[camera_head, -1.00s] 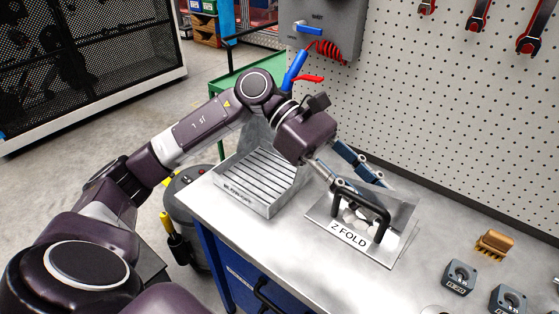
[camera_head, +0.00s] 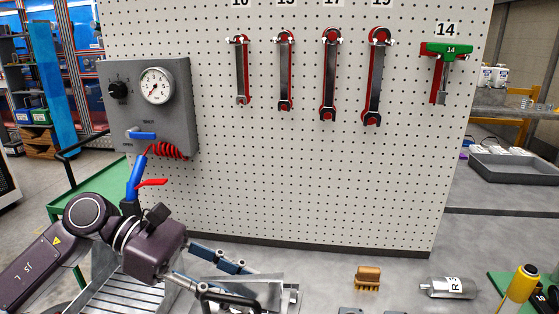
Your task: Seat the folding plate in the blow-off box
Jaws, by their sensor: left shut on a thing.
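The folding plate (camera_head: 266,288) is a bent grey metal piece with a black bar handle, at the bottom edge of the head view. Its lower part and its label are cut off. My left gripper (camera_head: 222,282) is shut on its black handle. The blow-off box (camera_head: 124,297), a grey metal tray with slats, stands to the left of the plate, partly below the frame and partly behind my left arm. The plate is apart from the box. My right gripper is out of view.
A pegboard (camera_head: 280,170) with several wrenches (camera_head: 329,75) rises behind the bench. A grey gauge panel (camera_head: 150,105) with a red coiled hose and a blue air gun (camera_head: 136,178) hangs above the box.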

